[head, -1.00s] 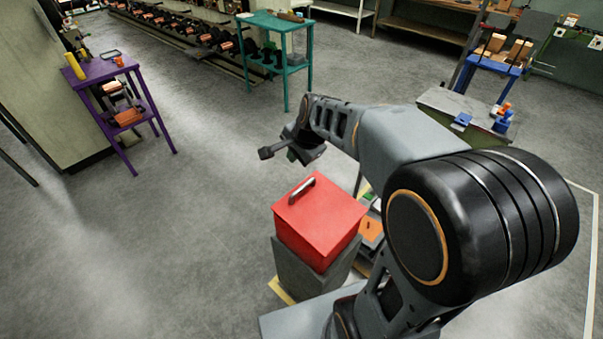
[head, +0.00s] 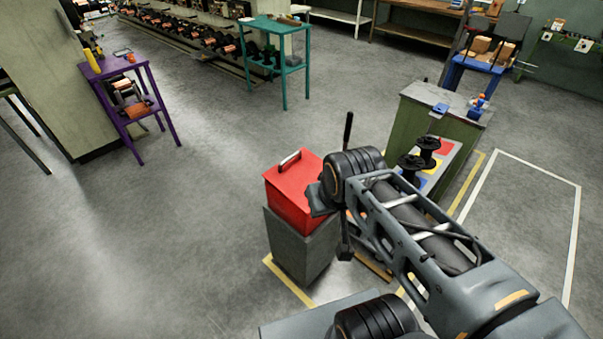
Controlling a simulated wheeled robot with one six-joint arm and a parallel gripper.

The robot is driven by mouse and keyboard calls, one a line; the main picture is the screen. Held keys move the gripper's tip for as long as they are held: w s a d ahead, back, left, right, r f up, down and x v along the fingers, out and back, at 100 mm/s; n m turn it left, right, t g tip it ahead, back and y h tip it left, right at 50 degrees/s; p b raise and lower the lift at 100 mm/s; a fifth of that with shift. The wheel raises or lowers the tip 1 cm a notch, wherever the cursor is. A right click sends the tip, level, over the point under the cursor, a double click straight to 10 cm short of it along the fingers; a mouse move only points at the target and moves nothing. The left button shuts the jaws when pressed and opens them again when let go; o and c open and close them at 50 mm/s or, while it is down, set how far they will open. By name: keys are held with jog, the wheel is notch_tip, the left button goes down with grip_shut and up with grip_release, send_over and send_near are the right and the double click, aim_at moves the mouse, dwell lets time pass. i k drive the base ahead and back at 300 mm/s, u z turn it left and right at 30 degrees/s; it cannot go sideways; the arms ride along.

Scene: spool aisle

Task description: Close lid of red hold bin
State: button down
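The red hold bin (head: 287,205) stands on a grey pedestal in the middle of the head view. Its red lid (head: 300,172) with a metal handle (head: 290,160) on top looks down flat on the bin, and I see no gap on the visible side. My gripper (head: 322,200) is at the bin's right side, mostly hidden behind my dark wrist. Whether it touches the bin, and whether its fingers are open or shut, I cannot tell. The bin's right side is partly covered by my arm.
The grey pedestal (head: 290,245) stands inside yellow floor tape (head: 285,283). A green cabinet (head: 430,135) and dark spools (head: 412,163) on coloured pads are to the right. A purple table (head: 112,68) and teal table (head: 275,25) stand farther back. Floor left of the bin is clear.

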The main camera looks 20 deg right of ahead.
aim_at(291, 176)
jog(key=k, duration=0.3)
jog(key=u, duration=1.45)
jog(key=i, duration=1.1)
jog(key=z, duration=1.9)
jog(key=i, duration=0.5)
jog(key=z, duration=0.1)
